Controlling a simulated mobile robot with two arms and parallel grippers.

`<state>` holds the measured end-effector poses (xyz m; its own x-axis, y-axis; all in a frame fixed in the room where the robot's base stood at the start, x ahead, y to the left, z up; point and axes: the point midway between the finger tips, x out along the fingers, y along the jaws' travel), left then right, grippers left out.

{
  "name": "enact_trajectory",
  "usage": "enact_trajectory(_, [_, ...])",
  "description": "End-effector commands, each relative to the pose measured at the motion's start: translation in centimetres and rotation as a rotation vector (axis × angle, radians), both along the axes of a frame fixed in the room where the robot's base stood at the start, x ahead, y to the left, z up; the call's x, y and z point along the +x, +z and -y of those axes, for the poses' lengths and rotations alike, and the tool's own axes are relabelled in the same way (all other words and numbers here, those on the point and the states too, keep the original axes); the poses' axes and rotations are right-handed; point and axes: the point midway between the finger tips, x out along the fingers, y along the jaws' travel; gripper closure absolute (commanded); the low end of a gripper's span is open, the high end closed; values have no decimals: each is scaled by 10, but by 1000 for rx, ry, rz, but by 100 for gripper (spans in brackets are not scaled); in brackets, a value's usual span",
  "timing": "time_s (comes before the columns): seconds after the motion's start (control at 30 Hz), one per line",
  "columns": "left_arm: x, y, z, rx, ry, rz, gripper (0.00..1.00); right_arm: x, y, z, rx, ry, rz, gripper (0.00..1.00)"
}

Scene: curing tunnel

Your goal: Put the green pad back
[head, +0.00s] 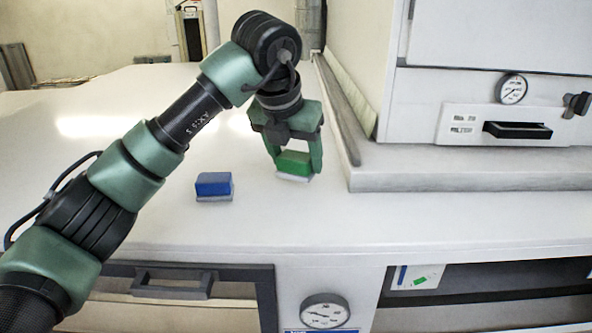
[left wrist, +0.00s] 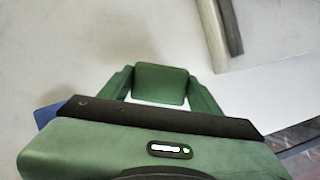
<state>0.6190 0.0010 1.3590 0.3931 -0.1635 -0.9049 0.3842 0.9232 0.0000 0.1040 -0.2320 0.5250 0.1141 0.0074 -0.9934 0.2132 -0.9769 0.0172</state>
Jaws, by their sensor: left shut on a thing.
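The green pad (head: 294,163) has a pale underside and is between the fingers of my left gripper (head: 294,160). The gripper is shut on it, low over the white counter; I cannot tell whether the pad touches the counter. In the left wrist view the green pad (left wrist: 161,84) shows between the two green fingers of the left gripper (left wrist: 160,92). A blue pad (head: 214,184) with a pale base sits on the counter to the left of the gripper. A blue corner of it (left wrist: 45,115) shows at the left in the left wrist view. My right gripper is not in view.
The white counter (head: 250,225) is clear in front of the pads. A grey raised ledge (head: 440,172) and a white machine with a gauge (head: 512,89) stand at the right. Below the counter are a drawer with a dark handle (head: 172,283), another gauge (head: 325,311) and an open bay.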

Motion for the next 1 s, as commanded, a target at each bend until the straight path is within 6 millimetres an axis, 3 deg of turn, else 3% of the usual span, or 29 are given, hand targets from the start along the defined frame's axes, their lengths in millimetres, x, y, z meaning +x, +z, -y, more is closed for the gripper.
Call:
enact_trajectory(0.13, [0,-18,-1,0,0,-4,81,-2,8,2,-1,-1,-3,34])
enact_trajectory(0.3, [0,-37,0,0,0,-2,81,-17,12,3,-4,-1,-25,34])
enact_trajectory(0.67, [0,-43,0,0,0,0,81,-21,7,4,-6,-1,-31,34])
enact_trajectory(0.7, [0,-42,0,0,0,0,32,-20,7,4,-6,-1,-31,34])
enact_trajectory(0.77, [0,-41,0,0,0,-1,16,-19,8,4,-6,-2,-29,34])
enact_trajectory(1.0, [0,-41,0,0,0,-1,16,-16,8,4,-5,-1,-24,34])
